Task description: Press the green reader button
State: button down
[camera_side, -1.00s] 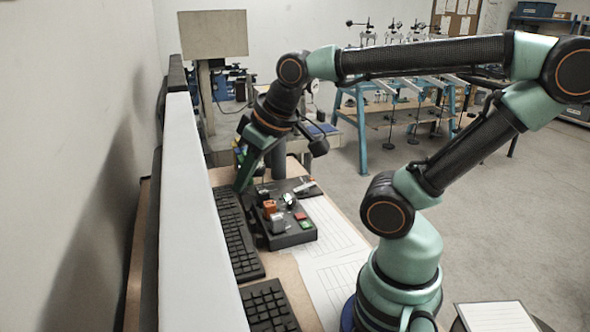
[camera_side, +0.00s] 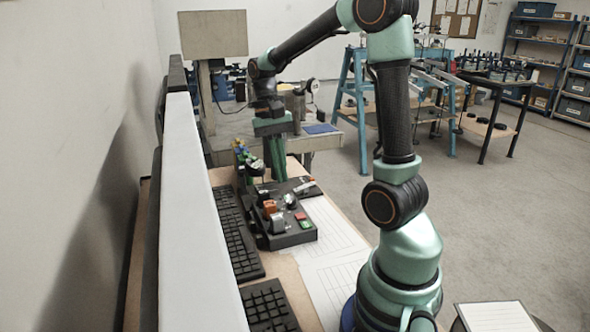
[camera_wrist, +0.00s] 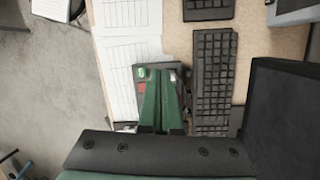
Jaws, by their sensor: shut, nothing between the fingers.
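My gripper (camera_side: 278,177) has green fingers that point straight down, shut and empty. In the side view it is above the far part of the desk gear, apart from the button. In the wrist view my fingers (camera_wrist: 161,74) cover the middle of the control box.
Black keyboards (camera_side: 236,236) lie left of the box, beside a long white-topped partition (camera_side: 203,220). Printed sheets (camera_side: 332,245) lie flat on the right. Orange and grey raised parts (camera_side: 270,207) stand on the box. The air above the desk's near part is clear.

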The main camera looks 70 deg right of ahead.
aim_at(306, 222)
jog(key=s+d+f+m+g+y, duration=0.3)
jog(key=d+f+m, duration=0.2)
jog(key=d, duration=0.2)
jog(key=shift+s+m, duration=0.15)
jog(key=shift+m, duration=0.25)
jog(key=shift+f, duration=4.4)
jog(key=shift+f, duration=0.15)
jog(key=shift+f, duration=0.25)
jog(key=shift+f, duration=0.35)
jog(key=shift+r, duration=0.8)
